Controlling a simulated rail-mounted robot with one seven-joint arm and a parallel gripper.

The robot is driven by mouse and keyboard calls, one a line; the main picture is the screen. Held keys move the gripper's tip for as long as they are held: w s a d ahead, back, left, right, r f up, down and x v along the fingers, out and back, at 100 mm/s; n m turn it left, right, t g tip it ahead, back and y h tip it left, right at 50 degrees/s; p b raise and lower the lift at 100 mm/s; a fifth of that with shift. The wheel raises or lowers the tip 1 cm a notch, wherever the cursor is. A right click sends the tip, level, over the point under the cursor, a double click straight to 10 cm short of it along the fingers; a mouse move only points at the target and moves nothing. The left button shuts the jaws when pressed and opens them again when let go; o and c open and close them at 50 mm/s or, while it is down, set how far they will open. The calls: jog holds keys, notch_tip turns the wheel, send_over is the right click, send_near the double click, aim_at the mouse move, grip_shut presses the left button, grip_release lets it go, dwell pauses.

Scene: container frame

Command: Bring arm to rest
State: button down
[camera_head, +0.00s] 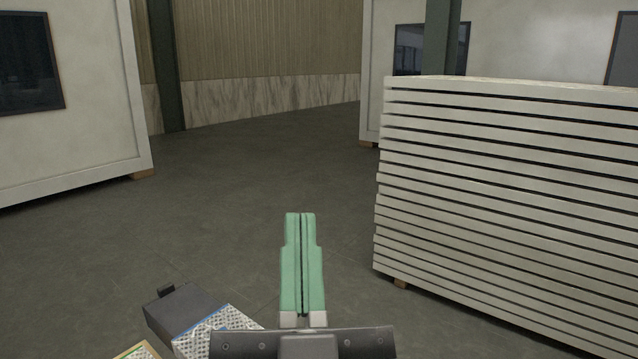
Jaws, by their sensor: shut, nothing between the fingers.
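My gripper (300,222) shows at the bottom middle of the head view, with its two green fingers pointing away from me. The fingers lie side by side with only a thin dark line between them. They are shut and hold nothing. The gripper is in free space over the grey floor (230,190) and touches nothing that I can see. The rest of my arm is out of view below the picture.
A tall stack of pale panels (510,190) stands to the right. A dark grey box (182,312) and a patterned metal piece (212,325) are at the lower left, partly hidden. White wall units (90,150) stand farther back. The floor ahead is clear.

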jog(key=s+d+r+g+h+p, duration=0.1)
jog(key=s+d+r+h+p, duration=0.15)
jog(key=s, duration=0.35)
notch_tip(320, 180, up, 36)
jog(key=a+y+p, duration=0.1)
jog(key=p, duration=3.5)
jog(key=shift+w+a, duration=0.2)
jog(key=shift+w, duration=0.2)
